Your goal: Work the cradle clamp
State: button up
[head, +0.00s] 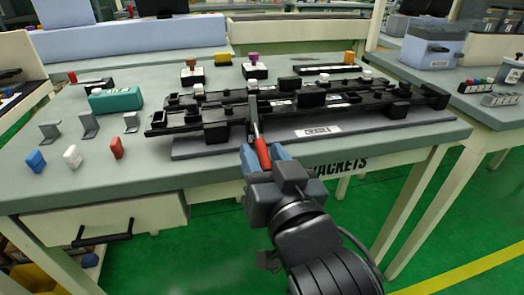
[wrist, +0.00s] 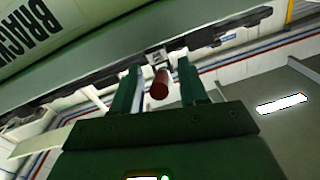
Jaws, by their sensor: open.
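The cradle clamp shows as a grey lever (head: 254,115) with a red handle (head: 262,153), standing at the front edge of the black cradle (head: 215,132). The cradle lies on a grey base plate marked CRADLE (head: 345,138). My gripper (head: 265,158) is at the red handle, reaching from the front of the bench. In the wrist view the handle's round red end (wrist: 160,85) sits between the two open fingers of my gripper (wrist: 158,88), with gaps visible on both sides. The clamp's far end is partly hidden among the black parts.
The bench (head: 110,185) has a drawer with a black handle at its front left. Left of the cradle stand a teal box (head: 115,100), grey brackets (head: 88,125) and small blue, white and red pieces. Knobbed blocks (head: 255,70) stand behind. The green floor in front is open.

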jog(key=shift+x, duration=0.9)
grip_shut()
